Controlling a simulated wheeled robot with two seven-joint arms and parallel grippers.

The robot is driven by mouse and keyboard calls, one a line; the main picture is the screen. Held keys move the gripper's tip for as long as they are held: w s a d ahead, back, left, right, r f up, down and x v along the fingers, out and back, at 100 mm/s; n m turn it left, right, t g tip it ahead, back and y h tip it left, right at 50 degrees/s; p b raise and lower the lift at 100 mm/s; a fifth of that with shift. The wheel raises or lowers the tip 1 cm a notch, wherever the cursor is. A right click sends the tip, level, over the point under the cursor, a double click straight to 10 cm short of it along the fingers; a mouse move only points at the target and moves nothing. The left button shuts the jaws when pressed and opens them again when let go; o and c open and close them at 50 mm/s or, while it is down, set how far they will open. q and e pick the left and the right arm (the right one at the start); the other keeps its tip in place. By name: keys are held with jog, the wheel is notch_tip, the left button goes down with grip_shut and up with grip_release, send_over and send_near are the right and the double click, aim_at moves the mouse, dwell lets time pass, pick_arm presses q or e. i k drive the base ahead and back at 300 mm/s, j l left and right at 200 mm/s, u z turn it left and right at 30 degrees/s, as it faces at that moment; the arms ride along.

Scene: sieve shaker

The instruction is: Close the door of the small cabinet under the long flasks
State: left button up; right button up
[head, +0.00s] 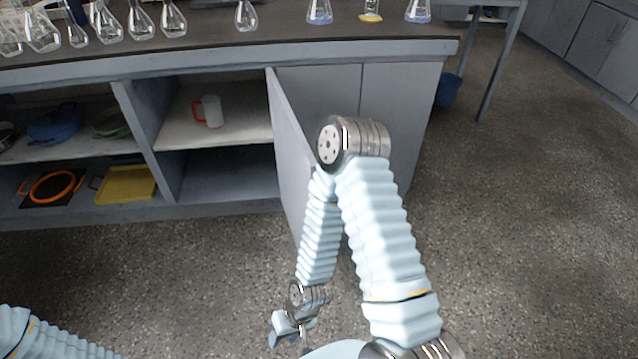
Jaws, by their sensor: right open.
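The small cabinet's grey door (287,150) stands open, swung out from the counter front toward me. Behind it the cabinet (228,188) shows its shelves. Long-necked glass flasks (141,22) stand on the countertop above. My right arm bends in front of the door and hides part of its right side. My right gripper (291,338) is low at the bottom centre, below the door, open and empty, apart from the door as far as I can see. My left arm shows only at the bottom left corner; its gripper is out of view.
A white mug with a red handle (209,112) stands on the upper shelf. Open shelves to the left hold a yellow tray (126,184) and pans. Closed grey panels lie right of the door. A blue bin (449,90) stands farther right. The speckled floor (150,270) before the cabinets is clear.

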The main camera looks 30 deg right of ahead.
aim_at(296, 162)
jog(key=i+l+u, duration=0.15)
jog(key=l, duration=1.8)
jog(key=k+l+z, duration=0.3)
jog(key=k+j, duration=0.05)
jog(key=k, duration=0.05)
